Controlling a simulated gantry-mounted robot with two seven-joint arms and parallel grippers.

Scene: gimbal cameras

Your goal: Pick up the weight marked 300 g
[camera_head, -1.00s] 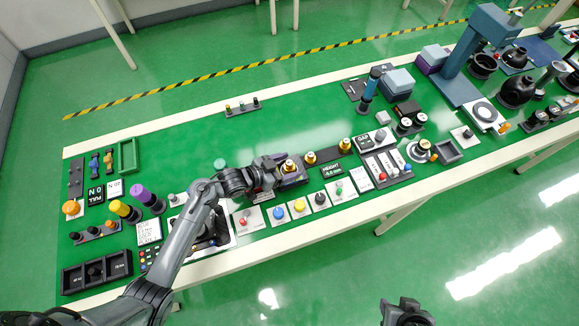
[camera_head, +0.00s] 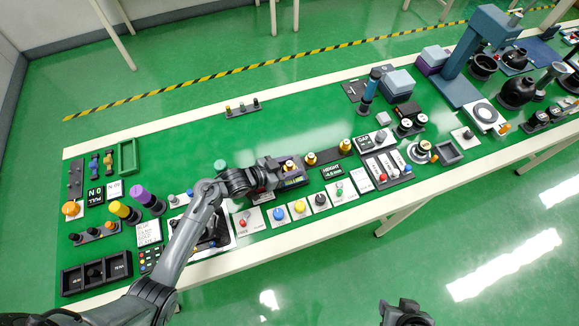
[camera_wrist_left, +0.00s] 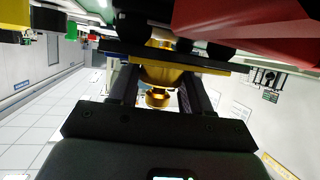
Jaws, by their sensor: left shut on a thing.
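My left gripper (camera_head: 284,170) is over the left end of a dark rack (camera_head: 327,157) in the head view. It is shut on a brass weight (camera_head: 290,164). In the left wrist view the brass weight (camera_wrist_left: 160,75) shows between the two fingers (camera_wrist_left: 158,97), partly hidden by a dark plate. Two other brass weights, one in the middle (camera_head: 310,158) and one at the right (camera_head: 345,144), stand on the rack. No gram marking is readable on any weight. My right gripper (camera_head: 405,312) is at the bottom edge, off the table, and its jaws are unclear.
A black sign with white text (camera_head: 331,172) stands in front of the rack. Coloured buttons, with a yellow one (camera_head: 299,208), line the table's front edge. A blue press stand (camera_head: 462,88) is at the right. The green table top (camera_head: 200,140) behind the gripper is mostly clear.

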